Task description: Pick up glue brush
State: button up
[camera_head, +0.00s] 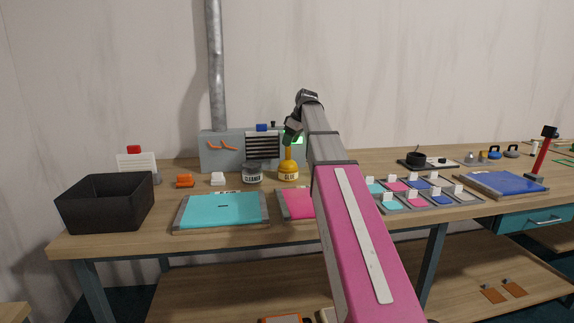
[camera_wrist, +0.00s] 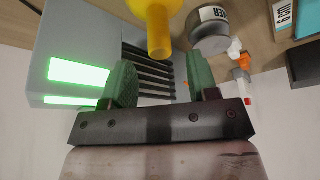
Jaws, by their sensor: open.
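The glue brush (camera_head: 287,153) is a yellow handle standing upright in the yellow glue pot (camera_head: 289,176) on the workbench. Its bristles are hidden inside the pot. In the wrist view, which looks upside down, the brush handle (camera_wrist: 159,35) points its end toward my gripper, roughly midway between the two fingers. My gripper (camera_wrist: 161,62) is open, with green finger pads apart on either side and not touching the handle. In the head view my gripper (camera_head: 290,138) is just above the brush, partly hidden by my arm.
The cleaner jar (camera_head: 252,174) stands left of the glue pot. A grey machine (camera_head: 221,152) with a vent and green lights is right behind. A turquoise tray (camera_head: 222,210) and a pink tray (camera_head: 294,204) lie in front. A black bin (camera_head: 105,202) stands at the left end.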

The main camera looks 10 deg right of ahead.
aim_at(286, 165)
jog(key=x, duration=0.6)
jog(key=shift+s+d+f, duration=0.1)
jog(key=shift+s+f, duration=0.05)
jog(key=shift+f, duration=0.15)
grip_shut()
